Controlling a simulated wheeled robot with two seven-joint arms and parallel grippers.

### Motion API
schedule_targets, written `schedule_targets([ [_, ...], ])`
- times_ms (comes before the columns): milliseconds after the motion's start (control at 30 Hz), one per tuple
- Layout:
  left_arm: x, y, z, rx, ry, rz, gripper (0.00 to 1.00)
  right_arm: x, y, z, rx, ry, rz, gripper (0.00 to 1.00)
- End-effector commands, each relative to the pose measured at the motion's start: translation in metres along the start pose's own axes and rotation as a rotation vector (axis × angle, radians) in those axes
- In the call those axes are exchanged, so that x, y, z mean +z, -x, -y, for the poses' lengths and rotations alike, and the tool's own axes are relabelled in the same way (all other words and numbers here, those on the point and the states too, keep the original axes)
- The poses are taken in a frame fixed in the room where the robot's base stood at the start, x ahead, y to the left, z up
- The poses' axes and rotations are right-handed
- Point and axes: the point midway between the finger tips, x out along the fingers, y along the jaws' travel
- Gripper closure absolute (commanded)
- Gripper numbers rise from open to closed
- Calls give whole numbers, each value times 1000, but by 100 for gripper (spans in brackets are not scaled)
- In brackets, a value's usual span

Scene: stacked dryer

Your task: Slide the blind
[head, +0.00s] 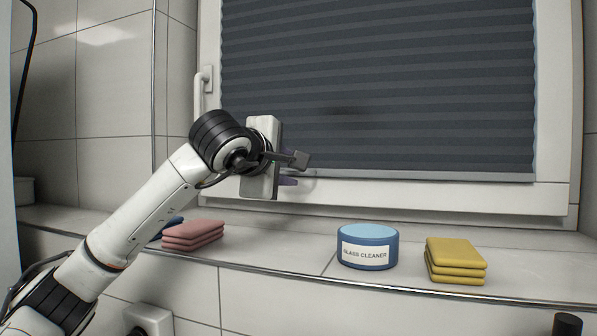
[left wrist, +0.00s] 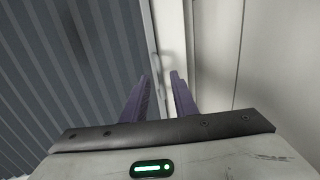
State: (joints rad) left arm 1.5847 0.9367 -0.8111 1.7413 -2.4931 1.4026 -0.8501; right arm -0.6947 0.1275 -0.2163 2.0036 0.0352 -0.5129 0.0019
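The dark grey pleated blind (head: 390,95) covers most of the window pane. Its thin grey bottom rail (head: 450,177) sits just above the lower white window frame. My left gripper (head: 290,181) is in front of the blind's lower left corner, its purple fingers partly hidden behind the wrist. In the left wrist view, the two fingers (left wrist: 161,88) stand apart with nothing seen between them. The blind (left wrist: 60,80) fills the left of that view. Whether a finger touches the blind or rail cannot be told.
A white window handle (head: 203,88) is on the left frame. On the tiled ledge (head: 310,258) lie folded pink cloths (head: 193,235), a blue cloth (head: 170,230), a blue glass cleaner tub (head: 367,247) and yellow cloths (head: 455,260). A white socket (head: 148,320) is below.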

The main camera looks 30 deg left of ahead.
Motion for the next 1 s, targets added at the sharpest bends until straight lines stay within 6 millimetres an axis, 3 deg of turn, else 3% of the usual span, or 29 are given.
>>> schedule_targets([
  [100,0,-21,-1,-2,1,0,74,-3,3,1,0,0,-1,69],
  [300,1,-42,0,-1,0,1,74,-6,4,0,1,-2,-3,69],
  [633,1,-47,0,1,-1,1,74,-8,1,-1,3,-1,-8,69],
  [667,1,-47,0,1,-1,1,76,-8,1,-1,3,-1,-8,69],
  [800,1,-47,0,1,0,2,100,-8,1,-1,3,-1,-8,69],
  [1000,1,-47,0,0,0,2,100,-8,1,-1,3,-2,-8,69],
])
